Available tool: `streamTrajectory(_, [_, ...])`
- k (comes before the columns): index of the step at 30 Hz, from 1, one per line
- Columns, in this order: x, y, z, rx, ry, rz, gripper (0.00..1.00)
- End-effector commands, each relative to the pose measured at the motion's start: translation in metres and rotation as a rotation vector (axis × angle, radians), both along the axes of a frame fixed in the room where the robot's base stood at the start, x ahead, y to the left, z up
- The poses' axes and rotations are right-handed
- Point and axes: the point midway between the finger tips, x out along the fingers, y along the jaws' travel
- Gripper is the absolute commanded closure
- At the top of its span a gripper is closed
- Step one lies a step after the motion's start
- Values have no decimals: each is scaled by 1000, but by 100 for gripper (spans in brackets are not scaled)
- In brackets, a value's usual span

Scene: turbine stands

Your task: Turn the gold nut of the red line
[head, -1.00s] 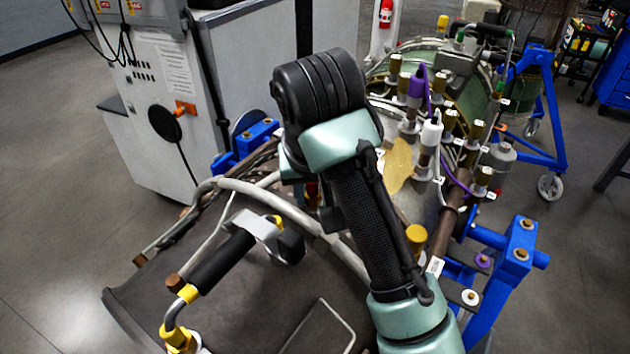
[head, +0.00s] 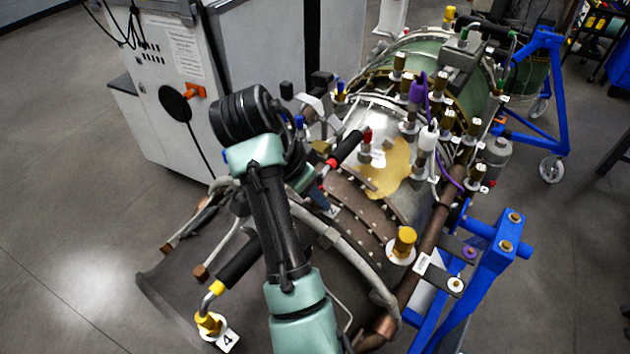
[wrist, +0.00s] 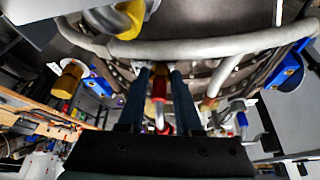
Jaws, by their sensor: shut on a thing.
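The red line (head: 346,149) is a black-sleeved tube with red collars, beside my arm in the head view. In the wrist view its red collar (wrist: 160,88) and pale tube lie between my fingers. A gold nut (wrist: 160,69) shows beyond the collar, between the fingertips. My gripper (wrist: 160,74) is shut on this nut, one dark blue finger on each side. In the head view my arm hides part of the gripper, and the nut's contact with the fingers is not clear there.
A yellow-collared line (head: 240,260) with a gold fitting (head: 208,322) is at lower left. A thick grey pipe (head: 345,250) crosses the casing close to my gripper. Several gold, purple and white fittings stand at right, beside a blue stand (head: 485,270). A grey cabinet (head: 170,90) is behind.

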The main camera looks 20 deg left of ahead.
Motion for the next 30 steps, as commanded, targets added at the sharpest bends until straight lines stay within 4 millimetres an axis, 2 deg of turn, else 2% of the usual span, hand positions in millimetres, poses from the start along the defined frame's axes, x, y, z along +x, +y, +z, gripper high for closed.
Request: streamTrajectory(30, [8,7,1,39,-8,-941,100])
